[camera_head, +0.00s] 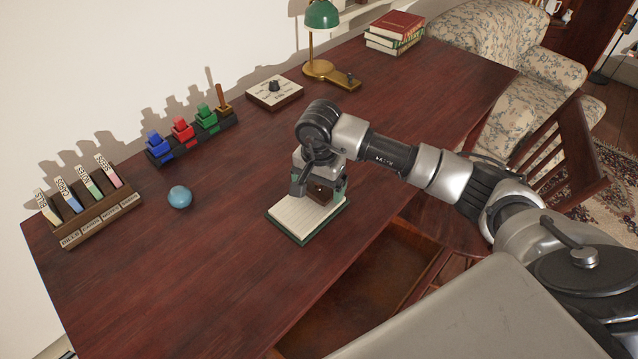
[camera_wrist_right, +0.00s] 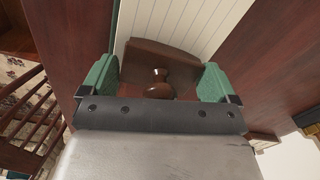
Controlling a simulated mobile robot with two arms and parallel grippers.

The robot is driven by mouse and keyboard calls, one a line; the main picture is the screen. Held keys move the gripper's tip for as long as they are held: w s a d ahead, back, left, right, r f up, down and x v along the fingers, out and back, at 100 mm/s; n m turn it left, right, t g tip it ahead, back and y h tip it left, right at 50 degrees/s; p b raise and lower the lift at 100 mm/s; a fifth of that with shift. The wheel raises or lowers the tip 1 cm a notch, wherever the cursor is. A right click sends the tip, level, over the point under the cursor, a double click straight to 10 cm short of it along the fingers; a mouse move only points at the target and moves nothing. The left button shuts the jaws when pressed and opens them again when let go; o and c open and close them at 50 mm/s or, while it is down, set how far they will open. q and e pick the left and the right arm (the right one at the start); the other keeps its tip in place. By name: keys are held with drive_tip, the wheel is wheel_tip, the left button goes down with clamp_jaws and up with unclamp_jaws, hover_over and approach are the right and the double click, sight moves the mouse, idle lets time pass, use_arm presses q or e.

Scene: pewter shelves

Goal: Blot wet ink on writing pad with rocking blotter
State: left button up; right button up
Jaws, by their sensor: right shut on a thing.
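The writing pad (camera_head: 294,223) lies on the desk, with lined cream paper on a green base. Its ruled paper (camera_wrist_right: 190,18) also shows in the right wrist view. My right gripper (camera_head: 320,187) is over the pad's far right part, pointing down. It is shut on the rocking blotter (camera_head: 321,194), a dark brown wooden piece. In the right wrist view, the blotter (camera_wrist_right: 160,58) sits between the green fingers (camera_wrist_right: 157,85), its round knob toward the palm. Whether the blotter touches the paper cannot be told. No ink shows on the visible paper. My left gripper is not in view.
An open drawer (camera_head: 350,292) is below the pad at the desk's front. A blue ball-like object (camera_head: 180,197), a labelled rack (camera_head: 92,220), a stamp holder (camera_head: 192,139), a dial box (camera_head: 275,92), a green lamp (camera_head: 321,16) and books (camera_head: 396,32) stand farther back. A chair (camera_head: 560,150) is at right.

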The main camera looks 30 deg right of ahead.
drive_tip(key=shift+r+p, duration=1.95)
drive_tip(key=shift+r, duration=1.6)
drive_tip(key=shift+s+a+f, duration=0.1)
drive_tip(key=shift+f, duration=0.05)
